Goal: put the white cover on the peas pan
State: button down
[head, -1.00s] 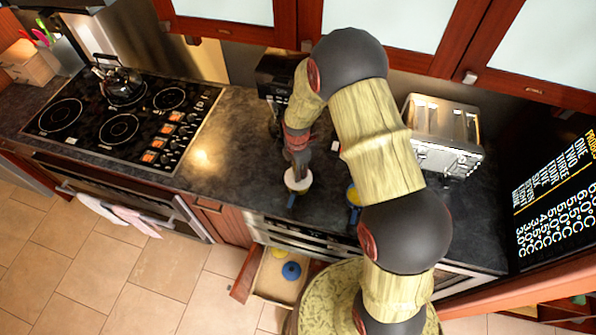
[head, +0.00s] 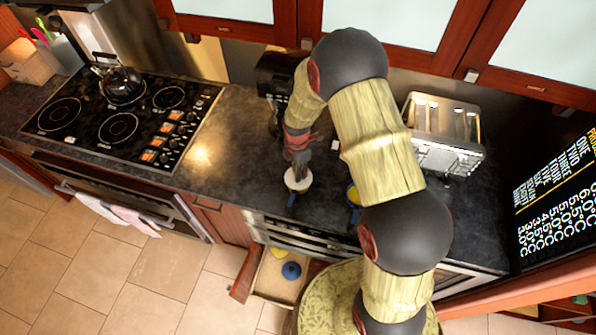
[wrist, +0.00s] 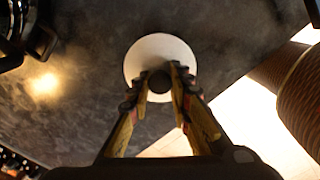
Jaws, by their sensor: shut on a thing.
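The white cover (head: 298,181) is a round disc with a dark knob, over the front part of the dark counter. My gripper (wrist: 159,76) points down at it and is shut on the knob, which shows between the fingertips in the wrist view; the white disc (wrist: 151,50) spreads around them. In the head view my gripper (head: 298,168) is right above the cover. A blue handle (head: 291,200) sticks out from under the cover toward the counter's front edge. The pan body and any peas are hidden, so I cannot tell whether the cover rests on a rim.
A second pan with yellow contents (head: 353,194) stands to the right, partly behind my arm. An open drawer (head: 270,281) below holds a yellow cover (head: 280,252) and a blue cover (head: 291,270). A toaster (head: 441,133) stands right; a stovetop (head: 120,120) lies left. Counter between is clear.

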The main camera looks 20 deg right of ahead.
dwell(0.3)
jog(key=c, duration=1.6)
grip_release()
jog(key=o, duration=0.5)
jog(key=shift+r+p, duration=1.85)
jog(key=shift+r, duration=1.65)
